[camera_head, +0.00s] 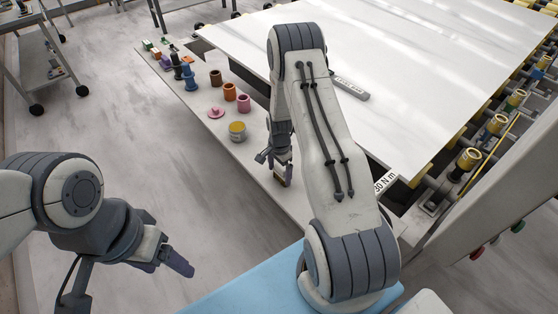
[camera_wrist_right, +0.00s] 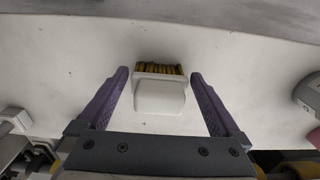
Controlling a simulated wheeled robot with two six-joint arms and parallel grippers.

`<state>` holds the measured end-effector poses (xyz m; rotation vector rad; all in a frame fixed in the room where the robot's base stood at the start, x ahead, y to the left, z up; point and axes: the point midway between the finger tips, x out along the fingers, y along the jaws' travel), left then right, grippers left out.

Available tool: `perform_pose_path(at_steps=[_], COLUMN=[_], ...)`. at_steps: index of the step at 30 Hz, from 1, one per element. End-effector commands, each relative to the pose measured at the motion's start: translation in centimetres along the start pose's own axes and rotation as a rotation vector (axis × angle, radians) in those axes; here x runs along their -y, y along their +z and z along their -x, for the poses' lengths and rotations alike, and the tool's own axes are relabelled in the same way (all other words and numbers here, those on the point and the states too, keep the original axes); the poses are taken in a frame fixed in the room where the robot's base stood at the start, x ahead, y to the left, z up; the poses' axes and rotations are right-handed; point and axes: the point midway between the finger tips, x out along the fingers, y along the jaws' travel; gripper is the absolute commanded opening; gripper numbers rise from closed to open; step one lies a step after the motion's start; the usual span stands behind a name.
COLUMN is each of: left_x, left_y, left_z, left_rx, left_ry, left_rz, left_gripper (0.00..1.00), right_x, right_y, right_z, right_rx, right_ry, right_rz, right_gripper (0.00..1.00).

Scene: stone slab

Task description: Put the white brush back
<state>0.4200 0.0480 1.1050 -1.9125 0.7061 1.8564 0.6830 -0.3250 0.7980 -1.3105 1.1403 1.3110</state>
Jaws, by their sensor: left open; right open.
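The white brush (camera_wrist_right: 159,95), with brown and yellow bristles at its far end, lies on the pale ledge in the right wrist view. My right gripper (camera_wrist_right: 159,74) is open, with one purple finger on each side of the brush and a gap on both sides. In the head view my right gripper (camera_head: 277,158) is low over the ledge, and a small brown part of the brush (camera_head: 281,178) shows beneath it. My left gripper (camera_head: 170,262) is open and empty over the floor at the lower left, away from the ledge.
The ledge (camera_head: 262,192) also holds a yellow-topped can (camera_head: 237,131), a pink lid (camera_head: 215,113), several coloured cups (camera_head: 229,91) and blue and dark items (camera_head: 188,77) further back. The large white slab (camera_head: 420,60) bears a grey bar (camera_head: 349,88). Rollers line the right side.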

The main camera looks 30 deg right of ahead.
Motion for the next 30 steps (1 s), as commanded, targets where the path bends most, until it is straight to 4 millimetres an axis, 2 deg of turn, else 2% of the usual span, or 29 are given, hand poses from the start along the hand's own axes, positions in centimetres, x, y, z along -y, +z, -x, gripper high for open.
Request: perform_pose_path(at_steps=[6, 12, 22, 23, 26, 29, 30], left_x=[0.1, 0.1, 0.1, 0.1, 0.1, 0.1, 0.1], left_y=[0.1, 0.1, 0.1, 0.1, 0.1, 0.1, 0.1], left_z=[-1.3, -1.8, -1.9, -1.9, -1.9, -1.9, -1.9], left_rx=[0.0, 0.001, 0.0, 0.0, 0.001, 0.0, 0.0], left_ry=[0.0, 0.0, 0.0, 0.0, 0.0, 0.0, 0.0], left_rz=[0.0, 0.0, 0.0, 0.0, 0.0, 0.0, 0.0], left_gripper=[0.71, 0.71, 0.71, 0.71, 0.71, 0.71, 0.71], right_x=[0.1, 0.1, 0.1, 0.2, 0.7, 0.0, -0.9], right_y=[-0.1, 0.0, 0.6, 1.1, 4.8, 11.2, 14.1], right_z=[4.7, 8.2, 10.2, 10.6, 13.3, 17.4, 19.2], right_rx=[-0.003, -0.002, 0.0, 0.0, -0.001, 0.001, 0.002], right_ry=[-0.005, -0.004, -0.001, -0.003, -0.013, -0.026, -0.032], right_rz=[0.0, 0.0, 0.022, 0.044, 0.202, 0.484, 0.621], right_gripper=[1.0, 1.0, 1.0, 1.0, 1.0, 1.0, 1.0])
